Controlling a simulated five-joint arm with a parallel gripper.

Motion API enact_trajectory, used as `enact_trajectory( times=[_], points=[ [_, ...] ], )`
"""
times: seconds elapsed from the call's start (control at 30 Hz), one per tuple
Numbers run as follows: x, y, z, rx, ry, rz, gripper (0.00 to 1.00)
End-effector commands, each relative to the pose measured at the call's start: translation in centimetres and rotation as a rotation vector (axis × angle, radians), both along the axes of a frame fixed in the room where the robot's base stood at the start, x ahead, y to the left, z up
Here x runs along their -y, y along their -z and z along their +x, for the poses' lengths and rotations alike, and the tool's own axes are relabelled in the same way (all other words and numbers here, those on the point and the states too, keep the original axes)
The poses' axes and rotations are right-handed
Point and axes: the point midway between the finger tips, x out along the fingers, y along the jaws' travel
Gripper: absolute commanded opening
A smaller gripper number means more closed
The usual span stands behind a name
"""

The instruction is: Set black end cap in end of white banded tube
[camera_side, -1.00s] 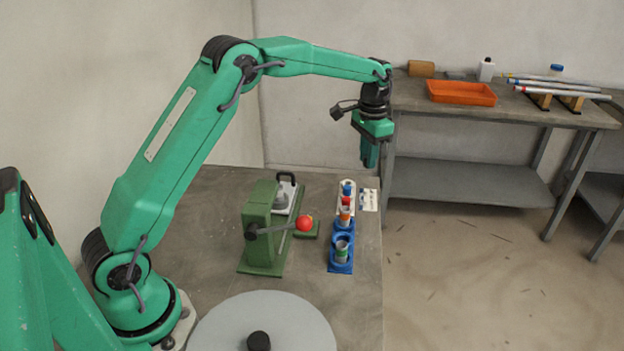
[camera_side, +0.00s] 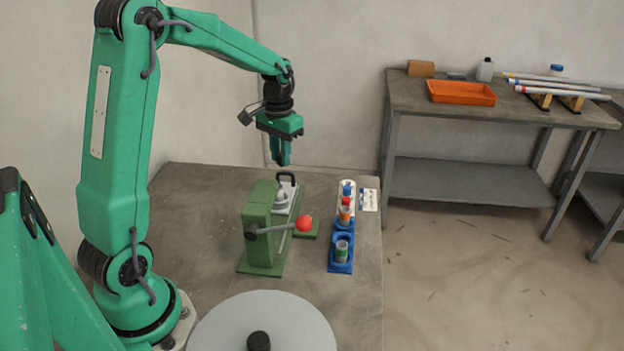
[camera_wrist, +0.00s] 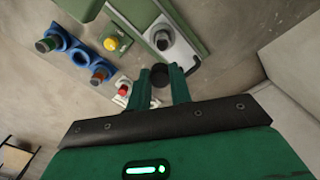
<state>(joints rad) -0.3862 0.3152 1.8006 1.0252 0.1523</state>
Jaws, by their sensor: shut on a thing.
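My gripper (camera_side: 282,160) is raised behind the green press, to the left of the tube holders. In the wrist view my gripper (camera_wrist: 163,80) is shut on a small black end cap (camera_wrist: 159,75), held between its fingertips. A whitish tube with a green band (camera_side: 342,252) stands upright in the front blue holder. A tube with an orange band (camera_side: 345,215) stands in the blue holder behind it. Both also show at upper left in the wrist view. I cannot tell which is the white banded tube. The cap is apart from both; it is hidden in the side view.
The green press (camera_side: 262,225) has a red-balled lever (camera_side: 304,224) and a grey post (camera_side: 281,199) on its plate. A white holder (camera_side: 348,184) with red and blue pieces stands behind the tubes. A grey disc (camera_side: 262,325) lies in front. An orange tray (camera_side: 461,93) is on the back bench.

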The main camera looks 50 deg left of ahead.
Motion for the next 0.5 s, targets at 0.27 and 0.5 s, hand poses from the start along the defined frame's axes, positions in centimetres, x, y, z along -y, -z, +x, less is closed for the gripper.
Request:
enact_trajectory(
  times=[0.27,0.5],
  points=[
    [-0.42,0.12,-1.22,0.0,-0.029,0.0,0.0],
    [-0.42,0.42,-1.18,-0.001,-0.028,0.0,0.0]
  ],
)
